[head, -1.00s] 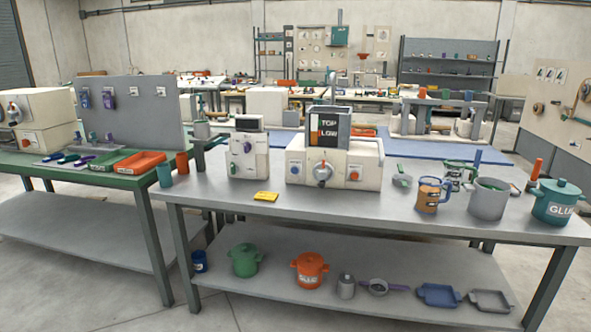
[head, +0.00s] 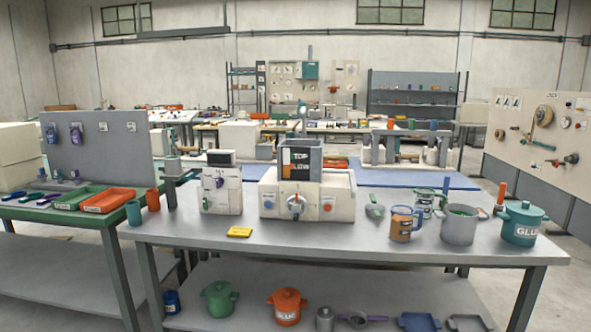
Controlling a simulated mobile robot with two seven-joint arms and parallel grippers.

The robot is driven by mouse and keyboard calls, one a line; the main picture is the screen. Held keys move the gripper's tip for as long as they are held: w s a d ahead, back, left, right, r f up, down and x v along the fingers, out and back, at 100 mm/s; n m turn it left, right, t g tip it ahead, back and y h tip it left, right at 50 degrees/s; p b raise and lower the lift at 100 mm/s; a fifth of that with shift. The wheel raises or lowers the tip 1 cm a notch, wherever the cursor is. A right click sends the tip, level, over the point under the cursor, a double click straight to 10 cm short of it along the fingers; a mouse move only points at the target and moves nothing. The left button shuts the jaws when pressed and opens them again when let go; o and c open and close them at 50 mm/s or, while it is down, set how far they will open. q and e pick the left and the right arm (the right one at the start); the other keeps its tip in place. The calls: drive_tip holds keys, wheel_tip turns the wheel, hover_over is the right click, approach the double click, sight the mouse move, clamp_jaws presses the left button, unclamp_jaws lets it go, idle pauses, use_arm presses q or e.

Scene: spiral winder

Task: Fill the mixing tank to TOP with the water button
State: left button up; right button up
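The mixing machine (head: 342,204) is a cream box on the grey table, with a grey open-topped tank (head: 300,148) on top. The tank front carries dark and orange level marks, too small to read clearly now. The machine's front has a blue button (head: 268,204) at left, a round dial (head: 296,206) in the middle and an orange-red button (head: 327,208) at right. The water level inside the tank cannot be told. Neither of my grippers shows in the head view.
A cream control box (head: 221,200) stands left of the machine, with a yellow card (head: 239,232) in front. A mug (head: 401,228), a grey pot (head: 458,226) and a teal glue pot (head: 523,226) stand at right. The table front before the machine is mostly clear.

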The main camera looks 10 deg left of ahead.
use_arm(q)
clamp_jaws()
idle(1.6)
